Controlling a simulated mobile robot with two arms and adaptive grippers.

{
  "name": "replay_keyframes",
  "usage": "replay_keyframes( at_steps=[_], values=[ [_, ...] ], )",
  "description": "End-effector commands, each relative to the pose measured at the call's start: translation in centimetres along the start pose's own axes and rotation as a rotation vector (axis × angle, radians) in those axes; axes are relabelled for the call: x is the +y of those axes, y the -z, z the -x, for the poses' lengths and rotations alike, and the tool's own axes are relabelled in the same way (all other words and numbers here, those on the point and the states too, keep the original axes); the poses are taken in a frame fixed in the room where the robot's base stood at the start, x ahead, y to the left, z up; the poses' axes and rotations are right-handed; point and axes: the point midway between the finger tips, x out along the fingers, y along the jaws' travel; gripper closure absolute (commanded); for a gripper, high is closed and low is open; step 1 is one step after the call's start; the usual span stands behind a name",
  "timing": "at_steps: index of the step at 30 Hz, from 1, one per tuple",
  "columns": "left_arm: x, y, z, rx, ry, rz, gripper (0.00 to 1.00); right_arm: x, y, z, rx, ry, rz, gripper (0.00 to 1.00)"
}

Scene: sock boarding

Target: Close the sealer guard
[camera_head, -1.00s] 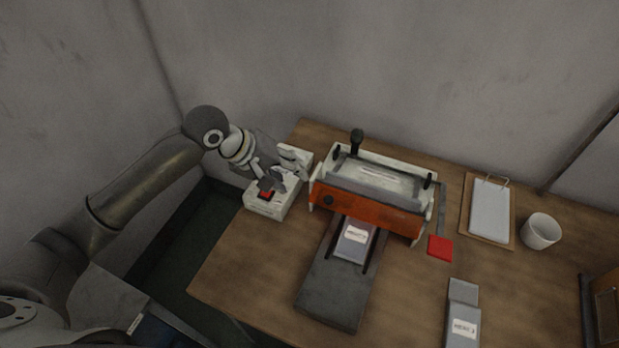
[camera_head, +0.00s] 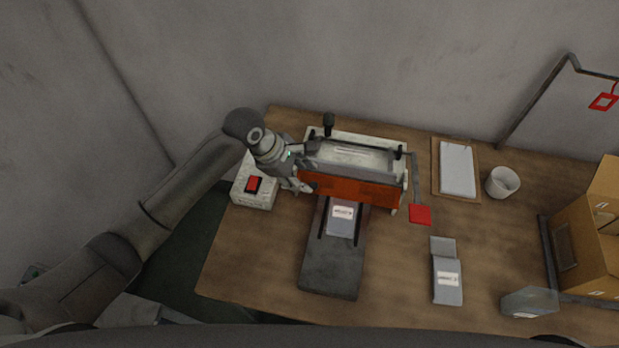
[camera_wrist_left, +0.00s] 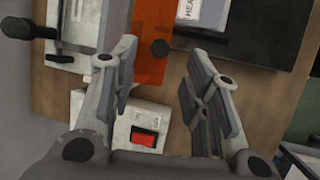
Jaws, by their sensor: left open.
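The sealer (camera_head: 352,156) is a pale machine at the back of the table. Its orange guard (camera_head: 355,191) lies along the front edge, above the inner end of a dark feed plate (camera_head: 332,262). My left gripper (camera_head: 308,167) is open at the sealer's left end and covers the guard's left end in the head view. Contact cannot be told. My right gripper is not in view.
A switch box (camera_head: 254,187) with a red button stands left of the sealer. A black-knobbed lever (camera_head: 328,122) rises at its back left. A red pad (camera_head: 420,215), clipboard (camera_head: 457,168), white cup (camera_head: 502,182), grey packet (camera_head: 447,279) and cardboard box (camera_head: 588,243) lie to the right.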

Motion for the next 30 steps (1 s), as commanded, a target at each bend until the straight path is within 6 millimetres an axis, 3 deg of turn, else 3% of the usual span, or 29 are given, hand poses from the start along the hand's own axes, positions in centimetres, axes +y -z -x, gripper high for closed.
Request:
replay_keyframes(
  at_steps=[9,22,30],
  values=[
    [0.1,-0.1,-4.4,-0.001,0.001,-0.001,0.58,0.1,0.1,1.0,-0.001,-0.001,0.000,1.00],
    [0.0,0.0,-5.3,0.000,-0.001,-0.002,0.58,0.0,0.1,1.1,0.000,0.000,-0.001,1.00],
    [0.0,0.0,-5.3,0.000,-0.001,-0.002,0.91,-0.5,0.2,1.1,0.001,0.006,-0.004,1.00]
  ],
)
